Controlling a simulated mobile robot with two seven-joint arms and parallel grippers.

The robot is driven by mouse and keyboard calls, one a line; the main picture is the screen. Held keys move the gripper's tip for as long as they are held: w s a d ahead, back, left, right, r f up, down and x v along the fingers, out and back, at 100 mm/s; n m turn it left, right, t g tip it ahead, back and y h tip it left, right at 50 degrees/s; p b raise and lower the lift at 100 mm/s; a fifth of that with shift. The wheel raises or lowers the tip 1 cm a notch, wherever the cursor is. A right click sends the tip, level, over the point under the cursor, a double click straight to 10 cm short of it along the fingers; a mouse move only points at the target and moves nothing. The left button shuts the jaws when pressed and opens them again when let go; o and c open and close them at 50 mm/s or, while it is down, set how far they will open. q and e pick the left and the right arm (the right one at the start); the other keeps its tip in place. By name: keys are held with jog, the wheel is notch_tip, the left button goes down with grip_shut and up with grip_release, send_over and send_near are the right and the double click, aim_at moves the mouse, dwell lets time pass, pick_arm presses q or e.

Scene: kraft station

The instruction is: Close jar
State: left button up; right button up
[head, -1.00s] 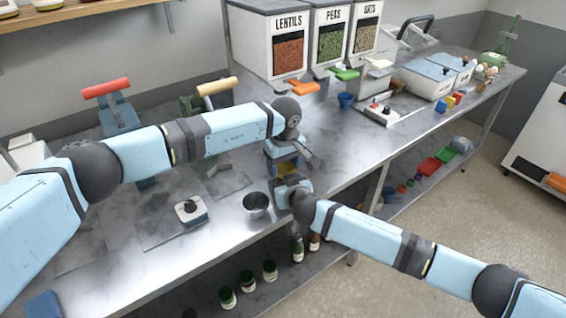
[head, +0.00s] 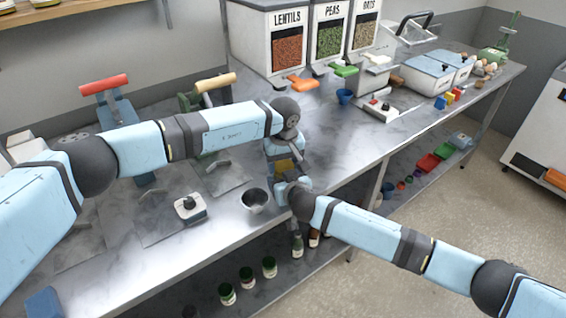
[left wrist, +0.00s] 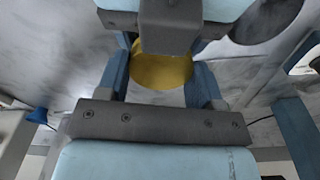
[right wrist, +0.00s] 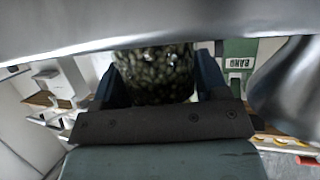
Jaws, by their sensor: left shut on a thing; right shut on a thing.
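A jar with dark green, rounded contents (right wrist: 155,75) stands between the fingers of my right gripper (right wrist: 158,85) in the right wrist view. A yellow lid (left wrist: 160,72) lies between the fingers of my left gripper (left wrist: 160,85) in the left wrist view; a patch of the same yellow shows in the head view (head: 284,165). In the head view the left gripper is directly above the right gripper (head: 285,190), near the counter's front edge. Both grippers are shut on their things. The grippers hide most of the jar, and whether the lid is seated on it cannot be told.
A metal bowl (head: 254,201) stands on the counter (head: 335,150) close left of the grippers. A small white device with a black knob (head: 189,207) is farther left. Bottles and several jars (head: 269,267) stand on the shelf below.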

pick_arm(q)
jog(key=shift+s+f+m, duration=0.2)
jog(key=shift+f+m, duration=0.1)
jog(key=shift+f, duration=0.05)
jog(key=o, duration=1.3)
jog(key=shift+w, duration=0.15)
jog(key=shift+r, duration=0.2)
jog(key=shift+w+r, duration=0.15)
jog(key=shift+r, duration=0.35)
notch_tip(320, 180, up, 4)
jog(key=shift+f, duration=0.2)
jog(key=shift+c, duration=0.4)
